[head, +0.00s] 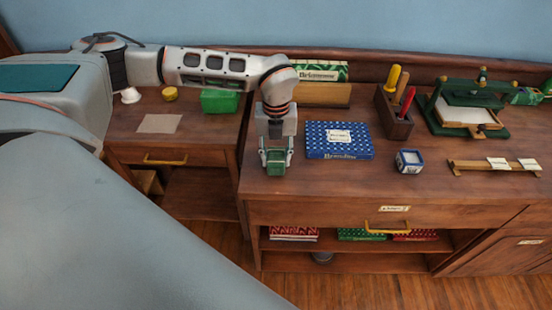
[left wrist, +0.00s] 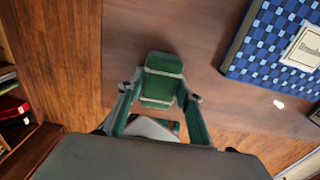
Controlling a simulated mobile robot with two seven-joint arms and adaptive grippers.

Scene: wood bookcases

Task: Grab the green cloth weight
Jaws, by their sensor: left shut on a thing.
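The green cloth weight (head: 276,168) is a small green block near the front left corner of the wooden desk. In the left wrist view the green cloth weight (left wrist: 160,82) shows two pale bands across it. My left gripper (head: 275,158) points down over it, with one finger on each side. In the left wrist view my left gripper (left wrist: 160,101) is shut on it. Whether the weight touches the desk top is hard to tell. My right gripper is not in view.
A blue patterned book (head: 339,153) lies right of the gripper. A small blue-and-white cube (head: 408,161), a wooden tool holder (head: 393,118) and a green press (head: 468,112) stand further right. A lower desk (head: 200,132) stands at left, with a green box (head: 219,102).

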